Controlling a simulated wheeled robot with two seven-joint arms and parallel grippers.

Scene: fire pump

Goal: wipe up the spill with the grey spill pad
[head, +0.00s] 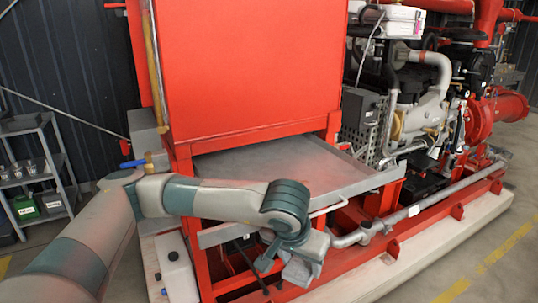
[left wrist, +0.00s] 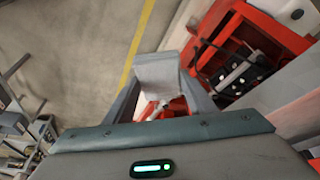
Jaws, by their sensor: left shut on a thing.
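My left gripper (head: 300,270) is low in front of the red pump frame, below the front edge of the grey metal shelf. In the left wrist view its fingers (left wrist: 158,92) are closed on the grey spill pad (left wrist: 157,72), a light grey piece held between the fingertips. In the head view I cannot tell the pad apart from the fingers. I cannot make out a spill in either view. My right gripper is in neither view.
The grey metal shelf (head: 285,168) is bare, under a red cabinet (head: 245,70). The engine (head: 420,110) and a grey pipe (head: 440,207) are to the right. A white jug (head: 177,270) stands at lower left. A rack (head: 35,170) stands far left. Floor at lower right is clear.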

